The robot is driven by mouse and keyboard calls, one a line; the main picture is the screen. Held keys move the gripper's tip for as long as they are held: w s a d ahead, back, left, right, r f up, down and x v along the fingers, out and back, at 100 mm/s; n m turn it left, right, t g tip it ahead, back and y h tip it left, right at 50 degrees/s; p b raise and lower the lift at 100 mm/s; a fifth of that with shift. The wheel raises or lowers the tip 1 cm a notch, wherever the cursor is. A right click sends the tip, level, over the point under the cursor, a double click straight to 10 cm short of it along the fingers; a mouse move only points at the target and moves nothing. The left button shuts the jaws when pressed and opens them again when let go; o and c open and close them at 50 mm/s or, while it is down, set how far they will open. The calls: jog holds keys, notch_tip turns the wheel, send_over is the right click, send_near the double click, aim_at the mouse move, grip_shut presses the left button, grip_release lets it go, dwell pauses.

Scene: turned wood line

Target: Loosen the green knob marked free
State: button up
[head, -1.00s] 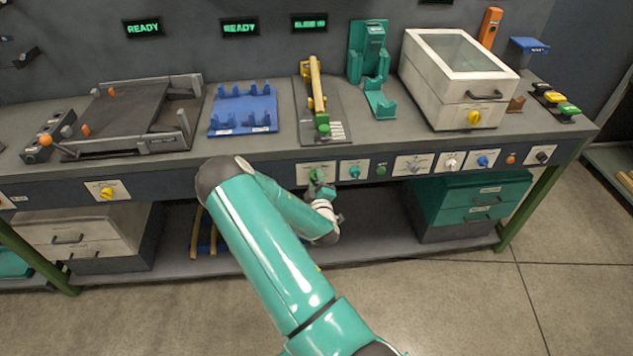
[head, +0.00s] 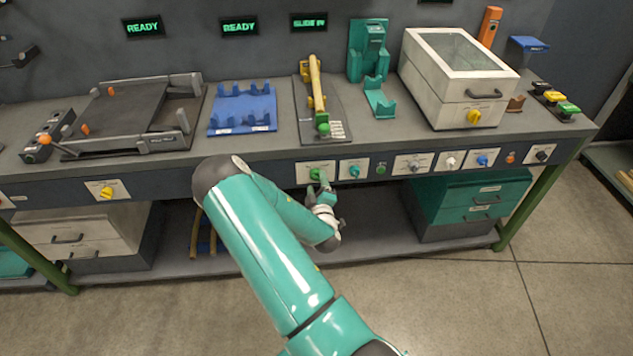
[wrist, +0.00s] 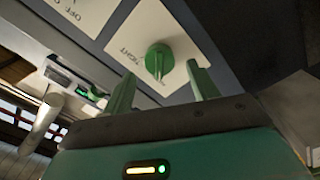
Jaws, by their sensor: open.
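A green knob (wrist: 158,60) sits on a white label plate on the bench's front panel. In the wrist view my gripper (wrist: 161,72) is open, with one green finger on each side of the knob in the picture. Neither finger appears to touch it; the exact gap in depth cannot be told.
To the right along the panel are a teal knob (head: 355,172), a grey dial (head: 414,164), a white knob (head: 450,161) and a blue knob (head: 483,160). A yellow knob (head: 106,192) is far left. Drawers (head: 470,205) stand under the bench at right.

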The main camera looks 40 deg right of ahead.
jog(key=v, duration=1.1)
jog(key=shift+s+a, duration=0.2)
jog(key=w+a+r+m+g+y, duration=0.3)
jog(key=w+a+r+m+y, duration=0.1)
jog(key=a+r, duration=0.5)
jog(key=w+a+r+m+g+y, duration=0.3)
jog(key=w+a+r, duration=0.1)
jog(key=a+r, duration=0.45)
jog(key=s+a+r+n+g+y, duration=0.1)
jog(key=s+a+r, duration=0.4)
jog(key=s+r, duration=0.3)
jog(key=s+a+r+n+g+y, duration=0.1)
jog(key=s+a+r, duration=0.5)
jog(key=s, duration=0.7)
notch_tip(320, 180, up, 2)
jog(key=shift+r+g+y, duration=0.1)
jog(key=shift+g+y, duration=0.4)
jog(key=shift+g, duration=0.2)
